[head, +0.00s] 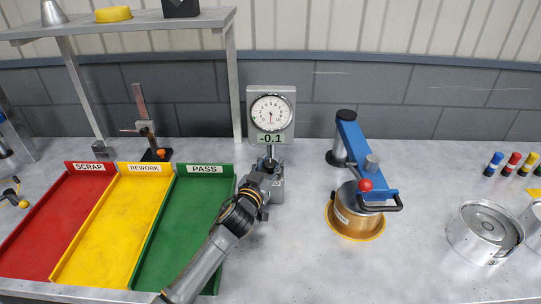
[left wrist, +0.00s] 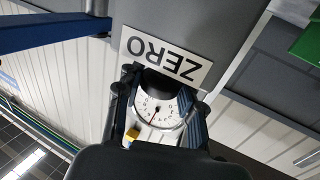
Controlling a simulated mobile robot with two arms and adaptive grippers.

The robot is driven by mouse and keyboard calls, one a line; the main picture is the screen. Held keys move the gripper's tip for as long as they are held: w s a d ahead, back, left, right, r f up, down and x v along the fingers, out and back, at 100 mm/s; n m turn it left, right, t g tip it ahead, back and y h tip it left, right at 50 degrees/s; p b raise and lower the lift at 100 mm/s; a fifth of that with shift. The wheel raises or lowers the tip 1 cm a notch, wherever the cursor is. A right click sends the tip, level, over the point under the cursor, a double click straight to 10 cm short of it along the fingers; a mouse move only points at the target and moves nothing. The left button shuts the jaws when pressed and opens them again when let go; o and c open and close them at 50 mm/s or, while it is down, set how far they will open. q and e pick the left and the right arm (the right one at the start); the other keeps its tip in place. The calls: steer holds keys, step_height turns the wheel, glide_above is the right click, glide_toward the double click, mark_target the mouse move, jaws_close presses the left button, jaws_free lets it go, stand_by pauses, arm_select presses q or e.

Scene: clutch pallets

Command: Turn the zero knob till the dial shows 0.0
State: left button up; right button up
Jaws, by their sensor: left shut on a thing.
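In the left wrist view my left gripper (left wrist: 162,80) is shut on the dark zero knob (left wrist: 160,82), beside the upside-down ZERO label (left wrist: 165,58). The dial (left wrist: 158,108) shows between the fingers, with a red needle. My right gripper is not in view.
Red SCRAP (head: 48,220), yellow REWORK (head: 110,225) and green PASS (head: 185,230) trays lie left. A blue fixture (head: 362,155) with a red ball handle stands over a brass part (head: 352,222) at right. A metal cylinder (head: 485,232) and several coloured markers are farther right.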

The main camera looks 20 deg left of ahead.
arm_select(q)
steer(key=shift+r+m+g+h+p, duration=0.15)
steer(key=shift+m+g+h+p, duration=0.15)
steer(key=shift+m+h+p, duration=1)
steer(key=shift+h, duration=0.6)
steer(key=o, duration=1.1)
steer(key=shift+o, duration=0.2)
steer(key=shift+s+f, duration=0.15)
steer(key=shift+f, duration=0.05)
steer(key=v, duration=1.1)
steer(key=shift+s+a, duration=0.25)
steer(key=shift+s, duration=0.1)
